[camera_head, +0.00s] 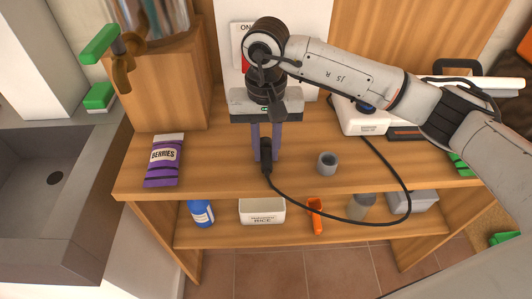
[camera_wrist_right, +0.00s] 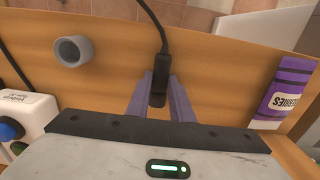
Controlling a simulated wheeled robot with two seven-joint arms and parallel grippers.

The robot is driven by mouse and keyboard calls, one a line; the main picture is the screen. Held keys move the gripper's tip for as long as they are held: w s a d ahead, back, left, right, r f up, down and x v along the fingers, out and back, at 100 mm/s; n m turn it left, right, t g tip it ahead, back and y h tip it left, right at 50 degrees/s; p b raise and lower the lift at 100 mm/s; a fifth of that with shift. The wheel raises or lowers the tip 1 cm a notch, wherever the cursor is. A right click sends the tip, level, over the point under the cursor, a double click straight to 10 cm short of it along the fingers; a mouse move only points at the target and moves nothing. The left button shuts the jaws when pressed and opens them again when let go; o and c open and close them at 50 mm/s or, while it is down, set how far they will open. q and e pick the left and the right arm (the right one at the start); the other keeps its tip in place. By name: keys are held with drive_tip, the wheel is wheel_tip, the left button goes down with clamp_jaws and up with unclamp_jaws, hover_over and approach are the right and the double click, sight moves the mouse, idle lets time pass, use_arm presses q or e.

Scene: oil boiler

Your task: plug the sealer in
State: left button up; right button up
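My right gripper (camera_head: 266,148) reaches in from the right and points down over the wooden table. Its two purple fingers are shut on the black plug (camera_head: 266,157), which also shows between the fingertips in the right wrist view (camera_wrist_right: 158,92). A black cord (camera_head: 345,220) runs from the plug, loops past the table's front edge and back up to the white sealer (camera_head: 362,119) at the right, partly behind my arm. A white panel (camera_head: 312,22) with a red "ON" sign (camera_head: 240,50) stands behind my gripper, which hides part of it. No socket can be made out. My left gripper is out of view.
A grey cup (camera_head: 327,163) stands right of the plug, and a purple berries bag (camera_head: 163,160) lies left on the table. A wooden box (camera_head: 170,90) stands at the back left. The lower shelf holds a blue bottle (camera_head: 201,213) and a rice container (camera_head: 262,211).

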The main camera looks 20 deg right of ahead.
sight(266, 152)
clamp_jaws()
drive_tip(key=shift+r, duration=0.2)
wheel_tip(266, 152, up, 10)
drive_tip(key=shift+f+b, duration=0.15)
drive_tip(key=shift+b, duration=0.25)
drive_tip(key=w+d+r+p, duration=0.2)
drive_tip(key=d+r, duration=0.1)
drive_tip(key=d, duration=0.7)
drive_tip(key=shift+w+d+r+g+p, duration=0.2)
drive_tip(key=shift+d+r+g+p, duration=0.05)
drive_tip(key=shift+d+g+p, duration=0.1)
